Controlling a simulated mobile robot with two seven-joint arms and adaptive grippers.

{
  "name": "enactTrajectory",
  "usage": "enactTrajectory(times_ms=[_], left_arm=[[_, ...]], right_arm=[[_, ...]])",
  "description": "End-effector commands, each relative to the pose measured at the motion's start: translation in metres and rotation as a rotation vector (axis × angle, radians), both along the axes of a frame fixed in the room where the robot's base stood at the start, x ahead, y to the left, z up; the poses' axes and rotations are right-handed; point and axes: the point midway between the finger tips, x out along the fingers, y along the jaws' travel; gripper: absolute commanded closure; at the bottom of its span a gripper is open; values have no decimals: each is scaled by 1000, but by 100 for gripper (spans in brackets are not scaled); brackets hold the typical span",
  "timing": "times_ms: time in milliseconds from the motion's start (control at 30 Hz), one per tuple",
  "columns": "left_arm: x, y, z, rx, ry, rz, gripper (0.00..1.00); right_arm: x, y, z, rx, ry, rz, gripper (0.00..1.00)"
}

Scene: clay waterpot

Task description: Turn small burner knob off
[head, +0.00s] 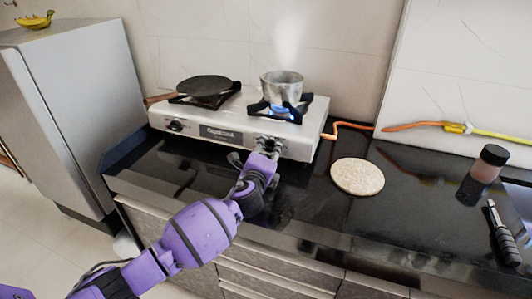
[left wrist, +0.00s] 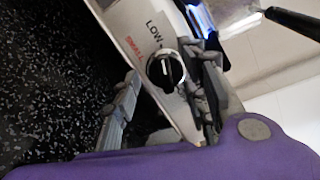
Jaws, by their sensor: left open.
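The gas stove (head: 222,130) stands on the black counter. Its small burner knob, black with a white pointer line, shows in the left wrist view (left wrist: 166,69) beside the words "SMALL" and "LOW". In the head view my left gripper (head: 262,150) is at the right part of the stove's front and largely hides that knob. In the left wrist view the open fingers (left wrist: 165,95) lie on either side of the knob; I cannot tell whether they touch it. A blue flame (head: 281,110) burns under the metal pot (head: 282,84). My right gripper is not in view.
A black pan (head: 206,86) sits on the left burner, above another knob (head: 175,125). A round cork-like mat (head: 357,176), a jar (head: 490,163) and a dark-handled tool (head: 503,235) lie to the right. An orange hose (head: 345,126) runs behind. A fridge (head: 80,110) stands left.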

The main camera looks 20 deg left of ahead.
Motion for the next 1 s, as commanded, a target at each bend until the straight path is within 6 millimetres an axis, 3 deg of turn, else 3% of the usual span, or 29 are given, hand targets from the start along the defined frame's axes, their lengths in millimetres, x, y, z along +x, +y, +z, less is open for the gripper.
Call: enactTrajectory(times_ms=[167,467,767,1000], left_arm=[[0,0,0,0,0,0,59],[0,1,-1,1,2,1,99],[-1,3,-2,38,3,-3,100],[-1,5,-2,168,1,-30,100]], right_arm=[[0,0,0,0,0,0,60],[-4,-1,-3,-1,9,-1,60],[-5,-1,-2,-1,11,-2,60],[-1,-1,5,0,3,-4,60]])
